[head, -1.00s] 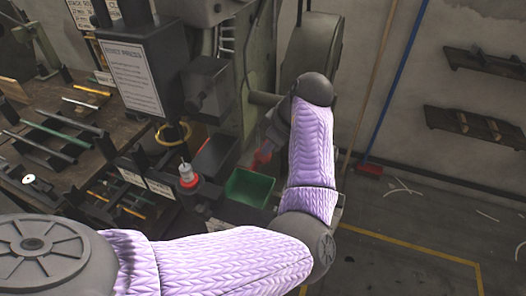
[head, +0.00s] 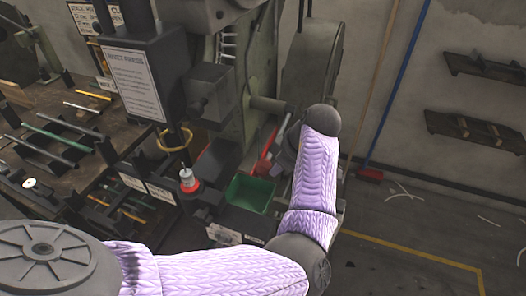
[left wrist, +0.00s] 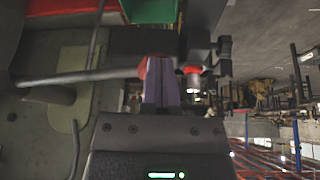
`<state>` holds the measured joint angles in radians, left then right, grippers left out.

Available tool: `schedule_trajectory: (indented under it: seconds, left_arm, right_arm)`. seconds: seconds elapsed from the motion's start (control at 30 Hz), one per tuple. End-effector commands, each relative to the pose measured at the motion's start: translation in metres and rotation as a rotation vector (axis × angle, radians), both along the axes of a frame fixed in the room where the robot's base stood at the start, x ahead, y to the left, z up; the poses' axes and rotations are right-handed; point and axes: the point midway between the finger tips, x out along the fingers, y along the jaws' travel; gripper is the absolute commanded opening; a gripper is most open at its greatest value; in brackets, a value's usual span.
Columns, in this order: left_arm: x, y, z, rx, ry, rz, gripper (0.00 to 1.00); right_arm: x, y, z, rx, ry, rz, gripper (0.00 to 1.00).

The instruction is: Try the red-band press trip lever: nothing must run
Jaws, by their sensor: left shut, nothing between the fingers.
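The press (head: 260,75) has a grey-green frame and stands at the centre of the head view. Its lever shows in the left wrist view as a grey bar (left wrist: 85,77) with a red-orange knob (left wrist: 143,68) at its end. My left gripper (left wrist: 160,62) is shut, and its fingertips overlap the knob there. Whether they touch it I cannot tell. In the head view my left gripper (head: 284,150) is mostly hidden by my forearm, beside a red part (head: 264,160) and a thin grey bar (head: 279,132). My right gripper is not in view.
A green bin (head: 250,193) sits below the press. Left of it stands a white-topped post with a red collar (head: 188,182). A printed sign (head: 132,80) hangs above the bench with rods (head: 60,135).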

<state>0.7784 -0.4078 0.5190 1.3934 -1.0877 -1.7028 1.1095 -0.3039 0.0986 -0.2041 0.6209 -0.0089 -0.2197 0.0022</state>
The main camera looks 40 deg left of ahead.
Motion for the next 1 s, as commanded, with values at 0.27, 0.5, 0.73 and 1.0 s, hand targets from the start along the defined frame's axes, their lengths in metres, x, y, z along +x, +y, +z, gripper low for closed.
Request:
schedule_trajectory:
  seconds: [0.27,0.5,0.73,1.0]
  left_arm:
    - [0.000,-0.010,0.004,0.000,-0.001,0.000,0.00]
    - [0.001,-0.016,0.019,0.001,-0.004,-0.001,0.00]
    - [0.002,-0.037,0.065,0.000,-0.004,-0.001,0.00]
    - [0.003,-0.052,0.092,0.000,-0.001,0.000,0.00]
  right_arm:
    - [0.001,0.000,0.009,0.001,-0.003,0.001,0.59]
    - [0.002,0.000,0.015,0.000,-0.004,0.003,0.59]
    - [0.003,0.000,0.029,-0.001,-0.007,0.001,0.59]
    - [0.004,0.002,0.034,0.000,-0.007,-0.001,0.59]
